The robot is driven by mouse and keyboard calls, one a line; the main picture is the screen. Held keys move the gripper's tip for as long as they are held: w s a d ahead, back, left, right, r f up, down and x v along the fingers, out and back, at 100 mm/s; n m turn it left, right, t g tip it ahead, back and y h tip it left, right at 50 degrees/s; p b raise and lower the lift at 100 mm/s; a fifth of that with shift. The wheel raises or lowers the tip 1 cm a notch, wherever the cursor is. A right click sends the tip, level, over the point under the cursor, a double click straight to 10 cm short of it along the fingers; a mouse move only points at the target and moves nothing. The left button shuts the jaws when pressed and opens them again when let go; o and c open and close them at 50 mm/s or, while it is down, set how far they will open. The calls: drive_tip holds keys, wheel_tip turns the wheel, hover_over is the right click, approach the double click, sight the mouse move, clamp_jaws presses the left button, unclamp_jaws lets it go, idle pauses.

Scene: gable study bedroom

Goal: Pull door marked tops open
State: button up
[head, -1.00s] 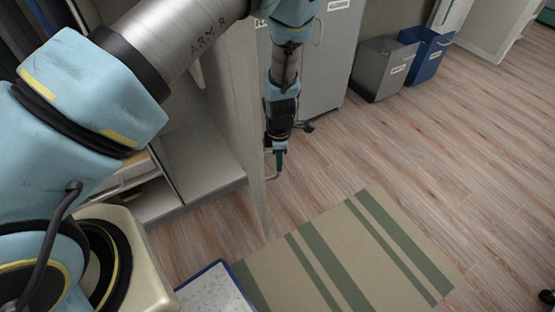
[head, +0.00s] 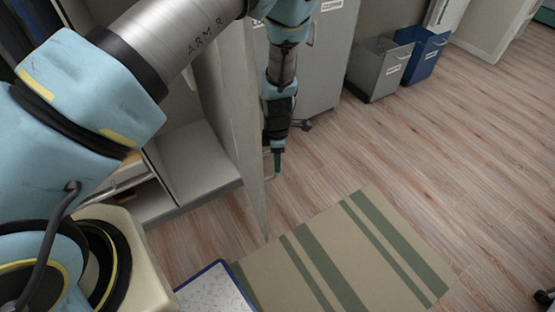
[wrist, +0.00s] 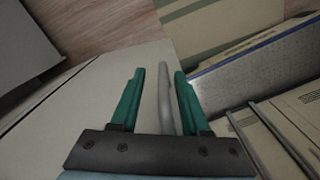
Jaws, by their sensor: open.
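The cabinet door (head: 236,120) stands swung open, its inner face towards the head camera. Its marking is not visible in these views. In the wrist view the door's pale outer face (wrist: 85,95) lies beneath my gripper. A grey bar handle (wrist: 165,95) runs between the two teal fingers of my gripper (wrist: 159,74). The fingers are apart, one on each side of the bar, with a gap visible. In the head view my gripper (head: 277,165) points down on the far side of the door, near its free edge.
The open cabinet's shelves (head: 195,165) are left of the door. A striped mat (head: 340,250) lies on the floor ahead, beside a blue-edged white panel (head: 215,290). A grey bin (head: 378,68) and a blue bin (head: 425,55) stand at the back.

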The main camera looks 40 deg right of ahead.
drive_tip(key=shift+r, duration=0.1)
wheel_tip(320, 180, up, 11)
drive_tip(key=shift+f+b, duration=0.2)
drive_tip(key=shift+b, duration=0.3)
drive_tip(key=shift+s, duration=0.1)
idle(0.4)
